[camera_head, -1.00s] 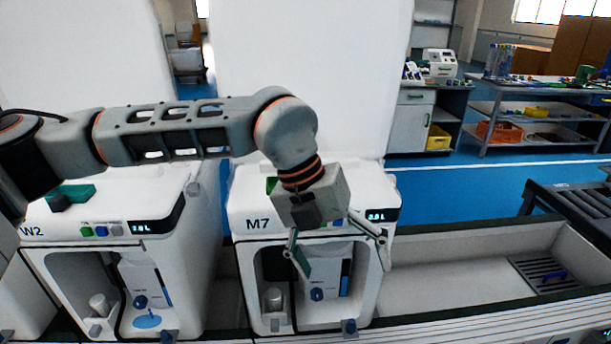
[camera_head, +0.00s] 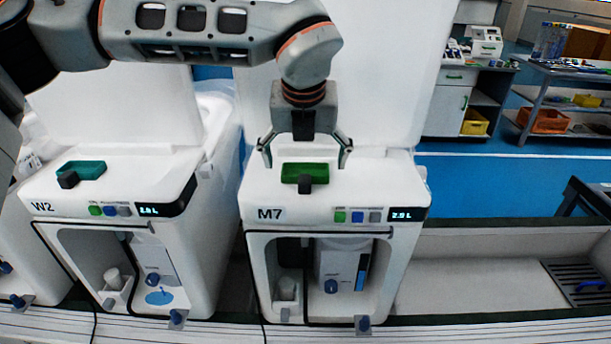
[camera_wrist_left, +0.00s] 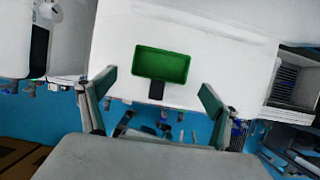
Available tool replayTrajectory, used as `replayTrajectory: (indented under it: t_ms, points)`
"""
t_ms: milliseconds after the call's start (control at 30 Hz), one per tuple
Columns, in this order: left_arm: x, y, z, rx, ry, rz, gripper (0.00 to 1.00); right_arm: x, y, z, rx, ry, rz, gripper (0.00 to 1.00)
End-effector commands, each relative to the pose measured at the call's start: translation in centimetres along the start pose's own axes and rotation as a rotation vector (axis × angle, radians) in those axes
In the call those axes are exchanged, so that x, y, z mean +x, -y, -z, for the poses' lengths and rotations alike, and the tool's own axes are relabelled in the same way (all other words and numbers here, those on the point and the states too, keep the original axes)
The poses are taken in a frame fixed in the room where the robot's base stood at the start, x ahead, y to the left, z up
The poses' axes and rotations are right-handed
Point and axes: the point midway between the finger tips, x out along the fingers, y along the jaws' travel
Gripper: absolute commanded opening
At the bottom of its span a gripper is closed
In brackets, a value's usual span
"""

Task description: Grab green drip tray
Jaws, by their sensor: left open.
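The green drip tray (camera_head: 305,171) sits on top of the white machine marked M7 (camera_head: 335,195), with a black handle at its front. My left gripper (camera_head: 305,158) is open and empty, pointing down, with its fingers on either side of the tray in the head view. In the left wrist view the green tray (camera_wrist_left: 161,64) lies beyond the open fingertips and centred between them, apart from them. My right gripper does not show.
A machine marked W2 (camera_head: 165,185) stands to the left with a teal tray (camera_head: 85,168) on top. A tall white panel (camera_head: 385,90) rises behind M7. A low trough with a dark grate (camera_head: 580,285) lies at the right.

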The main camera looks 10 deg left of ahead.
Motion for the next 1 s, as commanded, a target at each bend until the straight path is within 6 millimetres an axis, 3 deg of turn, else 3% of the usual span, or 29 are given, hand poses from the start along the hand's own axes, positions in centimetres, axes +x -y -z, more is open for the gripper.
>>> replayTrajectory:
  t_ms: [200, 433, 467, 600, 633, 1000]
  points:
    - [3.0, -0.1, 0.1, 0.0, -0.002, -0.001, 0.89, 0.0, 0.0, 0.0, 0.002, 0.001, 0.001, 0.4]
    - [3.3, 0.0, 0.0, 0.0, 0.0, 0.001, 0.89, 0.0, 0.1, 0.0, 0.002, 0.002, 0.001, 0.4]
    - [3.3, 0.0, 0.0, 0.0, 0.0, 0.001, 0.86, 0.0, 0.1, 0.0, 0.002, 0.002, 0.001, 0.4]
    - [3.3, 0.0, 0.0, 0.0, 0.0, 0.0, 0.5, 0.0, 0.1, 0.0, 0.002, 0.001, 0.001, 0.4]
    - [3.3, 0.0, 0.0, 0.0, 0.0, 0.0, 0.46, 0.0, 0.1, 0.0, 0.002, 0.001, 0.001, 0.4]
    - [2.8, 0.0, -0.2, -0.001, 0.002, 0.001, 0.46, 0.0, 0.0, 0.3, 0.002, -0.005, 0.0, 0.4]
